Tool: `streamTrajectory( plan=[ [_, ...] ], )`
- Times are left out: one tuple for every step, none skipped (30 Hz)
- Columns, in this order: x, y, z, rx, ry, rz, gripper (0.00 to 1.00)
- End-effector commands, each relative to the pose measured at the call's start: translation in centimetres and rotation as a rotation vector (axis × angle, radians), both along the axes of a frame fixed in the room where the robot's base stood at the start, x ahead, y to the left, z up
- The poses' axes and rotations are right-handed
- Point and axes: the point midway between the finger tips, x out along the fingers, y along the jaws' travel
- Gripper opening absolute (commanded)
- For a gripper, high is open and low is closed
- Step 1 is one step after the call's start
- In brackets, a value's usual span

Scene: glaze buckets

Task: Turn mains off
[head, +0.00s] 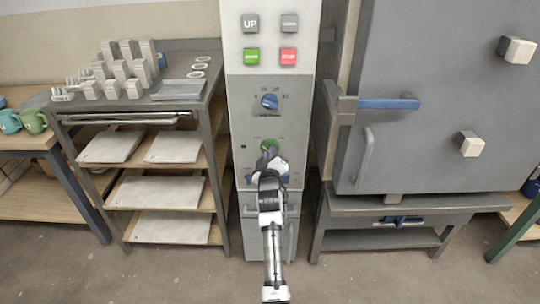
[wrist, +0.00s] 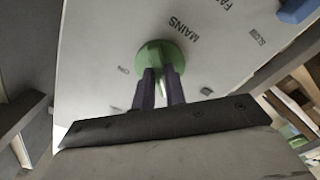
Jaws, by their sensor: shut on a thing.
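The mains knob is a round green dial (wrist: 158,57) on the pale panel in the wrist view. The word MAINS is printed beside it and ON shows at its lower left in that view. My gripper (wrist: 162,85) has its two dark fingers on either side of the knob's grip, shut on it. In the head view the green knob (head: 270,145) shows at the middle of the control cabinet (head: 268,115), with my gripper (head: 268,157) against it. My gripper and wrist hide its lower part, so I cannot tell its setting from there.
Above the knob is a blue rotary dial (head: 270,101). Higher up are a green button (head: 251,55), a red button (head: 289,55) and two grey buttons. A shelf rack (head: 215,150) stands left, and a grey kiln-like door (head: 440,100) with a blue handle stands right.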

Motion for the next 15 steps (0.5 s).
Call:
streamTrajectory(
  plan=[
    [-0.02, 0.01, -0.10, -0.004, 0.001, 0.000, 0.00],
    [-0.02, 0.01, -0.10, -0.004, 0.001, 0.000, 0.00],
    [-0.02, 0.01, -0.10, -0.004, 0.001, 0.000, 0.00],
    [-0.02, 0.01, -0.10, -0.004, 0.001, 0.000, 0.00],
    [-0.02, 0.01, -0.10, -0.004, 0.001, 0.000, 0.00],
    [-0.02, 0.01, -0.10, -0.004, 0.001, 0.000, 0.00],
    [-0.01, 0.01, -0.10, -0.004, 0.001, 0.000, 0.00],
    [-0.01, 0.01, -0.10, -0.004, 0.001, 0.000, 0.00],
    [-0.02, 0.01, -0.10, -0.004, 0.001, 0.000, 0.14],
    [-0.01, 0.01, -0.10, -0.004, 0.001, 0.000, 0.18],
    [-0.01, 0.01, -0.09, -0.004, 0.001, 0.000, 0.22],
    [-0.01, 0.01, -0.09, -0.003, 0.001, 0.000, 0.27],
    [-0.01, 0.01, -0.08, -0.003, 0.001, 0.000, 0.31],
    [-0.01, 0.01, -0.08, -0.003, 0.001, 0.000, 0.35],
    [-0.01, 0.01, -0.06, -0.003, 0.001, -0.001, 0.35]
  ],
)
